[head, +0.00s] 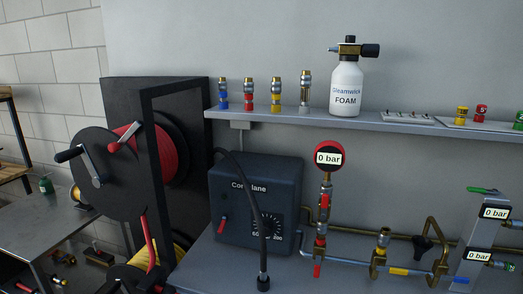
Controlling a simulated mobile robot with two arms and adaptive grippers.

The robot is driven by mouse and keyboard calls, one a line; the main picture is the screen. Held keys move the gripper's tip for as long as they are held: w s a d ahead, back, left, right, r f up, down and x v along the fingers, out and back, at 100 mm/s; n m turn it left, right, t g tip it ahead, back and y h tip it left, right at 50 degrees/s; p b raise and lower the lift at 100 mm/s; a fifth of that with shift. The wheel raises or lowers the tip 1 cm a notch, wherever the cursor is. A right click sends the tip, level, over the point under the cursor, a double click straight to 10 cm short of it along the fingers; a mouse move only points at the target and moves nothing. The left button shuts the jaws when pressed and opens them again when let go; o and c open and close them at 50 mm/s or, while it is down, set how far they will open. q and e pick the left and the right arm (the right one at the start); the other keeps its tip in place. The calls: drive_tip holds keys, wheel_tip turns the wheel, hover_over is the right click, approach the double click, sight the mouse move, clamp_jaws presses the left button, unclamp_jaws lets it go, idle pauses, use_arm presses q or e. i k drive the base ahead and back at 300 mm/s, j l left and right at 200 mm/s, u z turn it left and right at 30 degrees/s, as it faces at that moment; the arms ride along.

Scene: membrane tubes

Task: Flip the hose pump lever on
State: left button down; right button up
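A dark blue-grey box (229,177) with a partly covered label stands on the bench in the middle of the head view. A small red lever (223,225) sits low on its front left, tilted. A round black dial (266,224) is on its front right. A black hose (248,195) runs in front of the box and covers part of the label and dial. No label marks anything as the hose pump, so I cannot tell for sure which lever is its own. Neither of my grippers is in view.
A black hose reel (100,173) with cranks stands left of the box. A gauge reading 0 bar (328,157) and brass piping with red levers stand right. A shelf (290,116) above holds several nozzles and a foam bottle (345,90).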

sight(224, 220)
drive_tip(key=i+j, duration=0.1)
drive_tip(key=j, duration=0.3)
drive_tip(key=i+j, duration=0.15)
drive_tip(key=j, duration=0.2)
drive_tip(key=i+j+z, duration=0.1)
drive_tip(key=j, duration=0.3)
drive_tip(key=i+j, duration=0.15)
drive_tip(key=j, duration=0.25)
drive_tip(key=i+j, duration=0.1)
drive_tip(key=j, duration=0.3)
drive_tip(key=i+j, duration=0.1)
drive_tip(key=j, duration=0.25)
drive_tip(key=z, duration=0.05)
